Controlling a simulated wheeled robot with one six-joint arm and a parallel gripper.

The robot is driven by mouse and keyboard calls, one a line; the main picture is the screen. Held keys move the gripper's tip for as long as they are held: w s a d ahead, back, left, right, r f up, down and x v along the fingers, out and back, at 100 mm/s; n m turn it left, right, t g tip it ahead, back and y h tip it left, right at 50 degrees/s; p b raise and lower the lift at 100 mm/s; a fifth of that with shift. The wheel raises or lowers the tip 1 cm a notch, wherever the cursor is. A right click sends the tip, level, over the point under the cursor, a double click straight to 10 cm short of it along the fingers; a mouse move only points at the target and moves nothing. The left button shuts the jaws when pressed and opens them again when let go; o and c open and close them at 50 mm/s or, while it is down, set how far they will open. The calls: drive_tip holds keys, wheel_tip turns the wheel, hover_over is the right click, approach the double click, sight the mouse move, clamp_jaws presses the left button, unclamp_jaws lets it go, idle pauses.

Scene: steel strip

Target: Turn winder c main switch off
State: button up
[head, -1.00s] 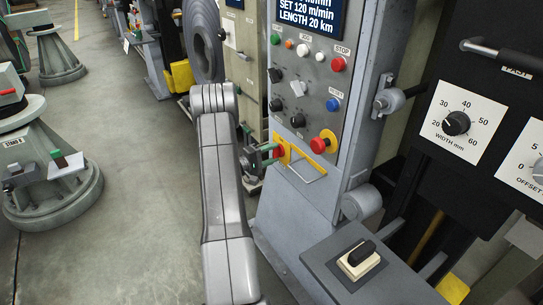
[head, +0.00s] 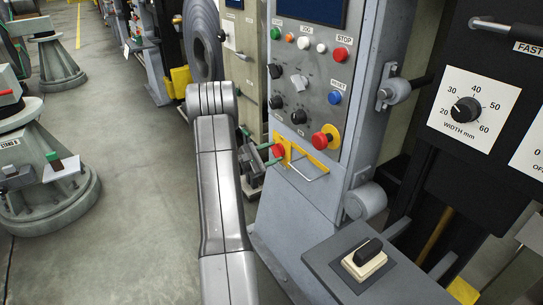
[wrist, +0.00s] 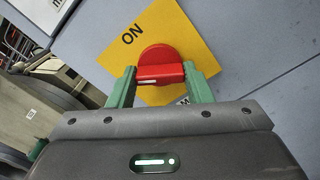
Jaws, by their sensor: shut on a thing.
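The main switch is a red rotary knob (wrist: 161,66) on a yellow plate (wrist: 188,42), with the word ON printed on the plate. In the wrist view the bar lies roughly level across the picture. Part of a second label beneath the right finger is hidden.
The grey console (head: 348,128) carries several buttons and black knobs, with a red emergency button (head: 320,141) just above right. A black switch (head: 363,254) on a low box is at lower right. Open floor (head: 130,235) lies left.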

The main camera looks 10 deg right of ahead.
drive_tip(key=n, duration=0.3)
drive_tip(key=shift+n, duration=0.3)
drive_tip(key=shift+f+n+p, duration=0.1)
drive_tip(key=shift+n+p, duration=0.35)
drive_tip(key=shift+n, duration=1.25)
drive_tip(key=o, duration=1)
drive_tip(key=v, duration=1.4)
drive_tip(key=shift+d, duration=0.1)
